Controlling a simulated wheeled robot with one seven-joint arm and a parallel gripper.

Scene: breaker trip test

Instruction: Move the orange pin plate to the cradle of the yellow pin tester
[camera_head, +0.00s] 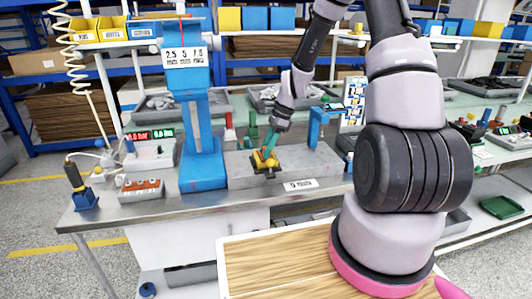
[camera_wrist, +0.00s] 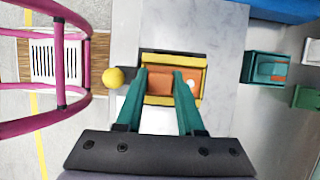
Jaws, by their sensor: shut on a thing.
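My gripper (camera_wrist: 160,74) is shut on the orange pin plate (camera_wrist: 185,78), its two green fingers on either side of it. In the wrist view the plate lies within the outline of the yellow pin tester's cradle (camera_wrist: 205,78). I cannot tell whether it rests on the cradle floor or is held just above. In the head view my gripper (camera_head: 267,153) points down at the yellow tester (camera_head: 265,164), which stands on a grey slab on the bench. The fingers hide much of the plate there.
A yellow ball (camera_wrist: 113,77) is left of the cradle in the wrist view. A green fixture (camera_wrist: 264,67) is to the right. In the head view, a blue press (camera_head: 202,165) stands left of the slab, and a blue post (camera_head: 315,128) stands to its right.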

